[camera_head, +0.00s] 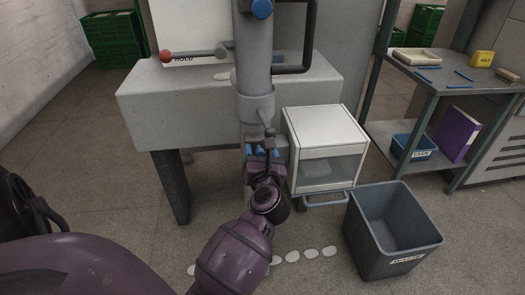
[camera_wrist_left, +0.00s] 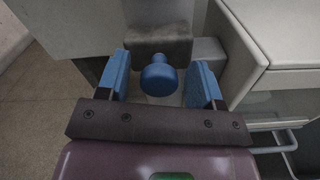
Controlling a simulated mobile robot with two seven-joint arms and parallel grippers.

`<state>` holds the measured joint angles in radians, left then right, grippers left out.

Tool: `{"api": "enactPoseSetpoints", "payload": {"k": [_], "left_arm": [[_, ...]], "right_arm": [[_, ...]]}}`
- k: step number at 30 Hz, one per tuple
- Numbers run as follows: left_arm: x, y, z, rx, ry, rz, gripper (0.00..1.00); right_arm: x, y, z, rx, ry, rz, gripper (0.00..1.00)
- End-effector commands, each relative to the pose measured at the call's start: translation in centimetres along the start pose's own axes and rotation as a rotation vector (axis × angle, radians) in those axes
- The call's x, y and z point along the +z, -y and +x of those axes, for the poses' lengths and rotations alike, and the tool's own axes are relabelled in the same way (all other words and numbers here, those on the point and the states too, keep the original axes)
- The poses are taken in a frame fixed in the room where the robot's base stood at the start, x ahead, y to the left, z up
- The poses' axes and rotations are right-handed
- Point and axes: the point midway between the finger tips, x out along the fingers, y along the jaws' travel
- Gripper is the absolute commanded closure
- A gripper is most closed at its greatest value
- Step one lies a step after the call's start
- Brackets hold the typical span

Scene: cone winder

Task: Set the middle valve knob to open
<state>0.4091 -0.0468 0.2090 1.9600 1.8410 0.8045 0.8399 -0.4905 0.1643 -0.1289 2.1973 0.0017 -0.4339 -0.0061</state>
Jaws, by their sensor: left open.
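A blue round-headed knob (camera_wrist_left: 160,76) shows in the left wrist view, in front of a grey block. I cannot tell for sure that it is the middle valve knob, or which way it is set. My left gripper (camera_wrist_left: 163,80) is open, with one blue finger on each side of the knob and a visible gap to each. In the head view my left gripper (camera_head: 262,152) is low at the grey column (camera_head: 256,75), below its collar, and largely hides the knob there. Another blue knob (camera_head: 262,8) sits at the column's top. My right gripper is not in view.
A white cabinet (camera_head: 325,130) with a bar handle (camera_head: 326,199) stands close right of my gripper. A grey waste bin (camera_head: 395,265) stands right of it. A red-ended lever (camera_head: 166,57) lies on the grey machine top (camera_head: 140,90). Shelves (camera_head: 440,80) stand at right.

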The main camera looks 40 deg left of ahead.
Motion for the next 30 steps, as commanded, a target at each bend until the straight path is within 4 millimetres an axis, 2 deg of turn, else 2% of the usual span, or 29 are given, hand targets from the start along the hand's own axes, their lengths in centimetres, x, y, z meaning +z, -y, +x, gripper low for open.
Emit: {"api": "enactPoseSetpoints", "payload": {"k": [6,18,23,30], "left_arm": [[0.0,0.0,0.0,0.000,0.000,0.000,0.40],[0.0,0.0,0.0,0.000,0.001,0.000,1.00],[0.0,0.0,-0.4,0.000,0.000,0.000,1.00],[0.0,0.0,-3.7,-0.001,0.000,-0.001,1.00]], "right_arm": [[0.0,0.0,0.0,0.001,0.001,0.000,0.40],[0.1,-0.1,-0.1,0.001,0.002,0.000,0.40],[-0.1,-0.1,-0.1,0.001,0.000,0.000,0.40],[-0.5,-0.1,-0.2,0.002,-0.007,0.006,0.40]]}}
